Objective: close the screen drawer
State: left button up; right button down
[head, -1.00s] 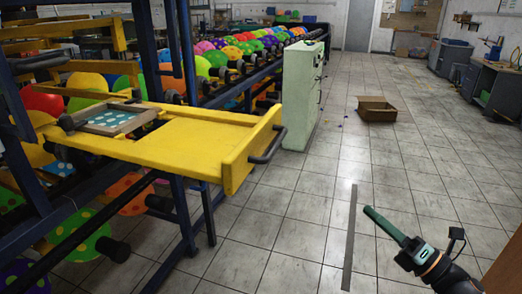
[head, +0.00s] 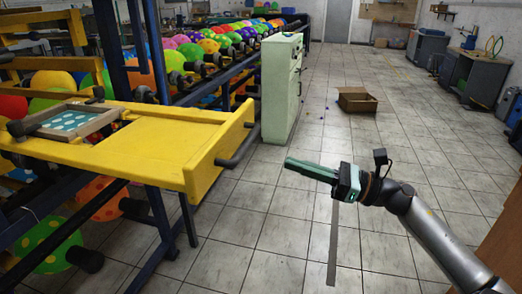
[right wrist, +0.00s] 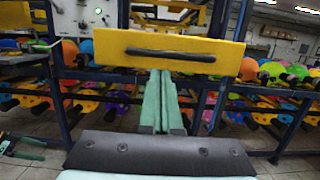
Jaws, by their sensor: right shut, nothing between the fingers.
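The yellow screen drawer (head: 160,148) is pulled out from the blue frame at the left of the head view. Its front panel with a dark handle (head: 240,148) faces the aisle. A framed screen with a dotted pattern (head: 68,121) lies on it. In the right wrist view the drawer front (right wrist: 170,52) is straight ahead, with its handle across it. My right gripper (head: 290,162) is shut and empty, its fingers pointing left toward the drawer front, apart from it in the head view. In the right wrist view its fingers (right wrist: 158,75) point at the panel below the handle.
A pale green cabinet (head: 281,88) stands beyond the drawer, beside a rack of colourful balloons (head: 215,42). An open cardboard box (head: 357,100) sits on the floor. The tiled aisle is mostly clear. Grey workbenches (head: 473,77) stand at the right.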

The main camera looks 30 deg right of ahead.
aim_at(247, 148)
jog(key=p+x, duration=0.1)
jog(key=x, duration=0.5)
jog(key=shift+w+r, duration=0.2)
jog(key=shift+p+x, duration=0.35)
jog(key=shift+x, duration=0.45)
jog(key=shift+f, duration=0.15)
